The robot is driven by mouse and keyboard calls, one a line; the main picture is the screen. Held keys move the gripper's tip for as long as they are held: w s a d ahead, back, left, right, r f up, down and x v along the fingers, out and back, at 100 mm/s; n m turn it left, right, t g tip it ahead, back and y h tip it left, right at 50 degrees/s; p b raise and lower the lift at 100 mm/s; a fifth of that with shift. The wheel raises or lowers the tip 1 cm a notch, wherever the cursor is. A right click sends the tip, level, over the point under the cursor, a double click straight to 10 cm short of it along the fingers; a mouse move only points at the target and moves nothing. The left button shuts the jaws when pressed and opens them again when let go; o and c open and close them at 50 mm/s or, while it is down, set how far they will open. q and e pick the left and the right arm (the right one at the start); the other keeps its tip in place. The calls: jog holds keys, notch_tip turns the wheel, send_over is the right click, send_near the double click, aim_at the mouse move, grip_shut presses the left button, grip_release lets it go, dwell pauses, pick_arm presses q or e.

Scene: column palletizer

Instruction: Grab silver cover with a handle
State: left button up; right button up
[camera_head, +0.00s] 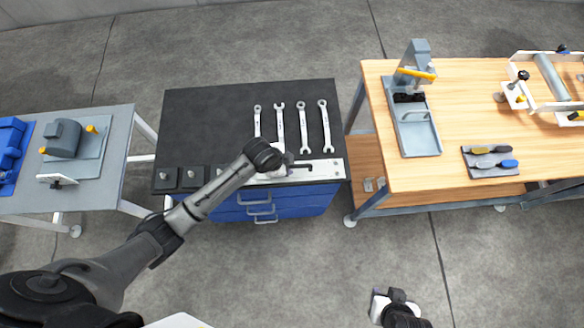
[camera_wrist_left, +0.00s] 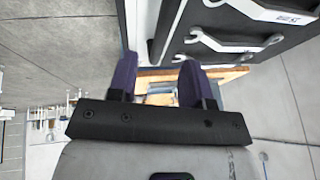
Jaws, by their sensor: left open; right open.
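The silver cover, a flat bright strip (camera_head: 325,170), lies along the front edge of the black cabinet top. A thin dark handle shows on it. My left arm reaches over its left part and hides that part. My left gripper is at this end, mostly hidden by its own wrist in the head view. In the left wrist view the left gripper (camera_wrist_left: 158,80) is open, with two purple-dark fingers apart and nothing held between them. The strip also shows there above the fingers (camera_wrist_left: 143,22). My right gripper (camera_head: 384,302) is open and empty over the floor, well away from the cabinet.
Several wrenches (camera_head: 303,128) lie on the black cabinet top (camera_head: 210,120) behind the strip. A wooden table (camera_head: 465,100) stands right, a grey table (camera_head: 110,165) left. The floor in front is clear.

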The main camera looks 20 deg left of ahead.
aim_at(291, 167)
pick_arm(q)
jog(key=shift+x, duration=3.05)
jog(key=shift+s+a+f, duration=0.1)
jog(key=shift+f, duration=0.25)
jog(key=shift+c, duration=0.2)
grip_shut()
